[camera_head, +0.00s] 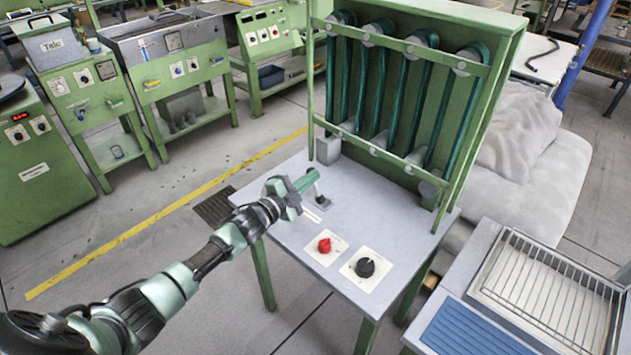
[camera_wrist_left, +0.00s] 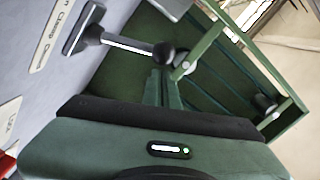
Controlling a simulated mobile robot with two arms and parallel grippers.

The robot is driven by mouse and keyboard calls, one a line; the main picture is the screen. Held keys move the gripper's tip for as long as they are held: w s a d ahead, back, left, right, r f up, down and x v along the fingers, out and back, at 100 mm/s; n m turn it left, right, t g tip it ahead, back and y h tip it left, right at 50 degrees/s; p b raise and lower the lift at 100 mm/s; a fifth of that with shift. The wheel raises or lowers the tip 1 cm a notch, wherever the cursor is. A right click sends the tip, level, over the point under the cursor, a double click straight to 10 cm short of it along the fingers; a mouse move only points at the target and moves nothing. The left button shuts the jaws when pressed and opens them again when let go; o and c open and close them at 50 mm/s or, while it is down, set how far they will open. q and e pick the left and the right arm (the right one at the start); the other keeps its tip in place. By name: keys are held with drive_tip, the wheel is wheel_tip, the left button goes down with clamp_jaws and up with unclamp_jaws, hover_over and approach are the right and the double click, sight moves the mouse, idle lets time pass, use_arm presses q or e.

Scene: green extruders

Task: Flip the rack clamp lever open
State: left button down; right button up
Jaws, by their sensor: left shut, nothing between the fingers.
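The rack clamp lever shows in the left wrist view as a metal shaft with a black ball knob (camera_wrist_left: 164,53), pivoting at a plate beside a partly legible "Clamp" label (camera_wrist_left: 52,35). In the head view the lever (camera_head: 319,196) is partly hidden behind my left gripper (camera_head: 309,182). My left gripper is shut and empty, with its fingers (camera_wrist_left: 163,88) close to the knob. I cannot tell whether they touch it. The green rack (camera_head: 415,90) stands upright behind, holding several dark green tubes. My right gripper is not in view.
The grey worktop (camera_head: 360,215) carries a red knob (camera_head: 325,245) and a black knob (camera_head: 364,267) on white plates in front of the lever. A wire rack in a metal tray (camera_head: 545,285) and a blue mat (camera_head: 475,330) lie to the right. The worktop beside the lever is mostly clear.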

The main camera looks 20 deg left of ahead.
use_arm(q)
drive_tip(key=shift+w+a, duration=0.1)
drive_tip(key=shift+a, duration=0.2)
drive_tip(key=shift+a, duration=0.1)
idle(0.3)
